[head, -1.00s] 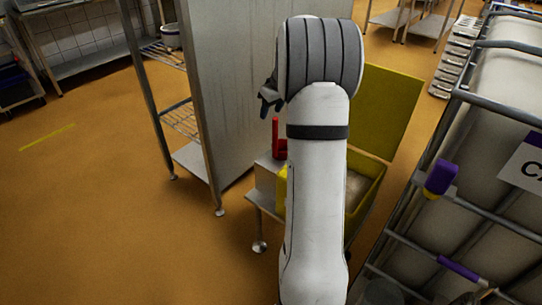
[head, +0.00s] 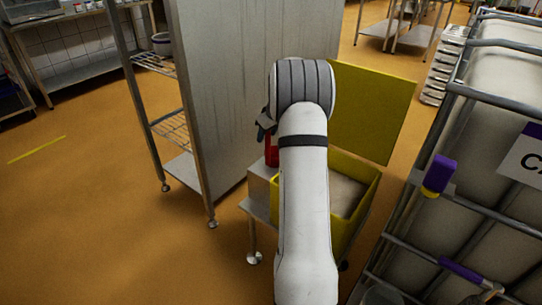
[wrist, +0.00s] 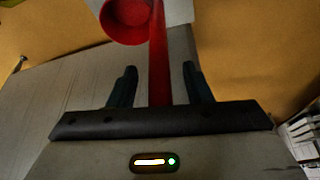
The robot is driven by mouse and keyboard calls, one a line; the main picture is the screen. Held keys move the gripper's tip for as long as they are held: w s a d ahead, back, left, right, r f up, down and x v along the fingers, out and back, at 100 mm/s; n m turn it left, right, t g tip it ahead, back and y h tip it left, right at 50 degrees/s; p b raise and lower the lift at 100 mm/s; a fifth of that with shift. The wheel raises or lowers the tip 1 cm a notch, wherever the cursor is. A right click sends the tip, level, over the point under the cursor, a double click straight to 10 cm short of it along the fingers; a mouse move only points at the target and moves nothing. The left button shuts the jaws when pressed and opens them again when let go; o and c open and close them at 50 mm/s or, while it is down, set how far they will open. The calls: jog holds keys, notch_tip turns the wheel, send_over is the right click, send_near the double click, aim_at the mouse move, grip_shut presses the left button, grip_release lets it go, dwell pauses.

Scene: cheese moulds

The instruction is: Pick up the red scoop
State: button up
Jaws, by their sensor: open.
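The red scoop (head: 271,152) stands on a pale grey block (head: 262,181) beside a yellow bin, its handle pointing up. In the wrist view the scoop's round bowl (wrist: 126,20) is at the top, and its handle runs down between my two dark fingers. My gripper (wrist: 159,72) is open around the handle, with a gap showing on both sides. In the head view my gripper (head: 262,130) is at the top of the scoop, and my arm hides part of both.
The yellow bin (head: 362,205) with its raised lid (head: 375,115) stands right of the scoop and holds pale material. A tall metal panel (head: 240,75) rises close on the left. A metal-framed rack (head: 455,90) fills the right side. Open orange floor lies at the left.

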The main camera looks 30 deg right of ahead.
jog(key=shift+c, duration=0.5)
grip_shut()
